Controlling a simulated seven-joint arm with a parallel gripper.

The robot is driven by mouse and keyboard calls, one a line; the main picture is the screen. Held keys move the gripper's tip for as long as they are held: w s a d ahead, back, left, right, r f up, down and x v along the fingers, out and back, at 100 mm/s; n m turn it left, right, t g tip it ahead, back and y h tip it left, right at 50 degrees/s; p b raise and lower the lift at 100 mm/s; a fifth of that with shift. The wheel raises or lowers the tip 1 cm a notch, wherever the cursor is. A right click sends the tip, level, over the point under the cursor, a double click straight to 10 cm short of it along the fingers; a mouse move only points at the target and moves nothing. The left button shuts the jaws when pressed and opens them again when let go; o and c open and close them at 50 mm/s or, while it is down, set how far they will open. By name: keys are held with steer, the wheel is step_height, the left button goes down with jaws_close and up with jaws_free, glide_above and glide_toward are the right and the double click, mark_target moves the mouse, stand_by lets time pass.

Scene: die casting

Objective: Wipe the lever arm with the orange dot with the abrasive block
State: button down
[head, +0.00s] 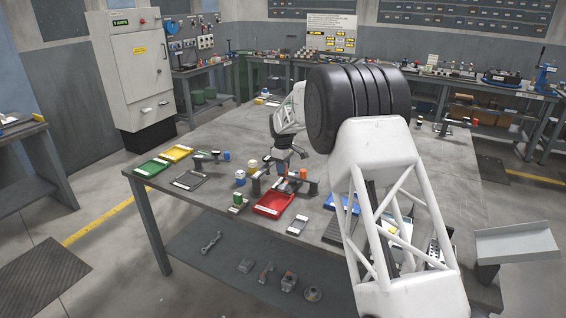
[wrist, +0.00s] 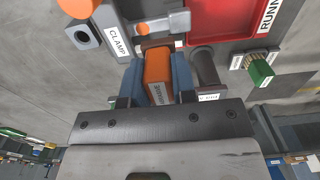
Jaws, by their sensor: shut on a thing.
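My gripper (wrist: 158,78) has blue fingers shut on an orange-brown block (wrist: 158,72) with a dark printed label, apparently the abrasive block. In the head view my gripper (head: 284,158) is low over the table's middle, behind the red tray, and the block is not clear there. Just beyond the block in the wrist view is a grey bar (wrist: 174,22) with an orange round end, apparently the lever arm with the orange dot. The block's far end is close to this bar; I cannot tell whether they touch.
A red tray (head: 274,203) lies in front of my gripper; it also shows in the wrist view (wrist: 222,36). A grey block (wrist: 84,37) stands left of a CLAMP label. A green-bodied part (wrist: 260,72) is at right. Yellow (head: 176,153) and green (head: 152,167) trays lie at the left edge.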

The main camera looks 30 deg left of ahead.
step_height(320, 180, down, 3)
steer(key=shift+f, duration=0.15)
steer(key=shift+s+f, duration=0.4)
steer(key=shift+s, duration=1.6)
steer(key=shift+w, duration=1.8)
steer(key=shift+w+r, duration=0.15)
steer(key=shift+w, duration=0.15)
steer(key=shift+r, duration=3.9)
steer(key=shift+s+d, duration=0.1)
steer(key=shift+s, duration=0.1)
